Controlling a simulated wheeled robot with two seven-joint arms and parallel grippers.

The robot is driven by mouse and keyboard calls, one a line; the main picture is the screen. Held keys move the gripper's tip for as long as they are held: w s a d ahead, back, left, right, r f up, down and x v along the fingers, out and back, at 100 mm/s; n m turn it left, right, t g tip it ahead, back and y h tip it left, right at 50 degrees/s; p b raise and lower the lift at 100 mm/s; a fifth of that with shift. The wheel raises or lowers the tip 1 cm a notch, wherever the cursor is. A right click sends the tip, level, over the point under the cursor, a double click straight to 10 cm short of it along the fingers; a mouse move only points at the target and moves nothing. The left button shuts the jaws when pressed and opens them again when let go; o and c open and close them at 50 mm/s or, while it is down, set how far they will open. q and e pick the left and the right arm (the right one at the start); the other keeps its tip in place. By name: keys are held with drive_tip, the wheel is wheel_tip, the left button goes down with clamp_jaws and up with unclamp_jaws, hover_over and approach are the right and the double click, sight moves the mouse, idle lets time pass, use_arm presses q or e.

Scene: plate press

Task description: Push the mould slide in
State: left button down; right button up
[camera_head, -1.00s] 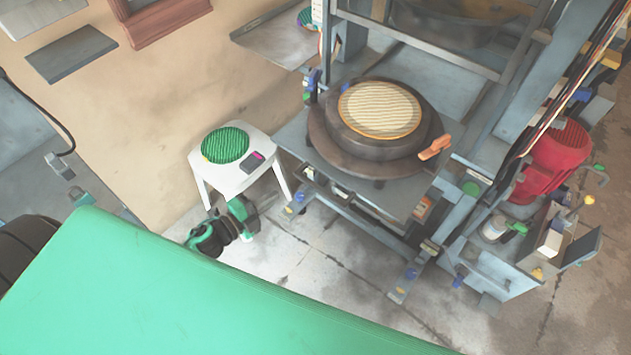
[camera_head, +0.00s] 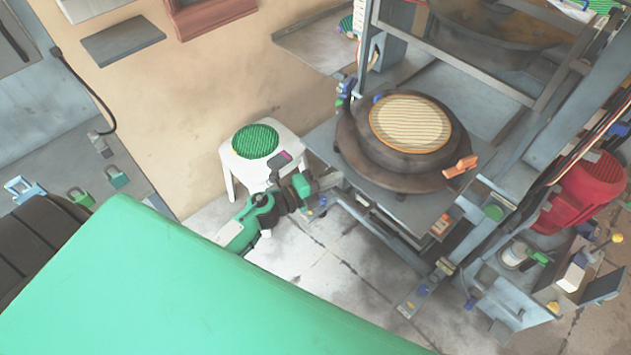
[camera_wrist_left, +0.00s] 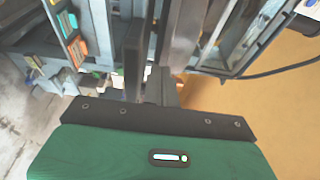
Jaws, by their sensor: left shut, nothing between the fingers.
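The mould is a dark round body (camera_head: 359,152) with a tan ribbed disc (camera_head: 410,121) on top. It sits on the grey slide plate (camera_head: 415,208) of the press, and an orange handle (camera_head: 460,167) sticks out at its right front. My left gripper (camera_head: 330,180) is shut and empty at the left front corner of the press, beside the plate. I cannot tell whether it touches it. In the left wrist view its dark fingers (camera_wrist_left: 153,50) point toward the press frame, and the mould cannot be made out there. My right gripper is out of view.
A white stool (camera_head: 287,145) with a green ribbed disc (camera_head: 255,141) stands close behind my left wrist. A red motor (camera_head: 585,190) is at the right of the press. The press frame's upright posts flank the mould.

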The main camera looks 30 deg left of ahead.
use_arm(q)
drive_tip(key=x, duration=0.3)
drive_tip(key=shift+w+d+p, duration=0.1)
drive_tip(key=shift+w+p, duration=0.05)
drive_tip(key=shift+p, duration=0.15)
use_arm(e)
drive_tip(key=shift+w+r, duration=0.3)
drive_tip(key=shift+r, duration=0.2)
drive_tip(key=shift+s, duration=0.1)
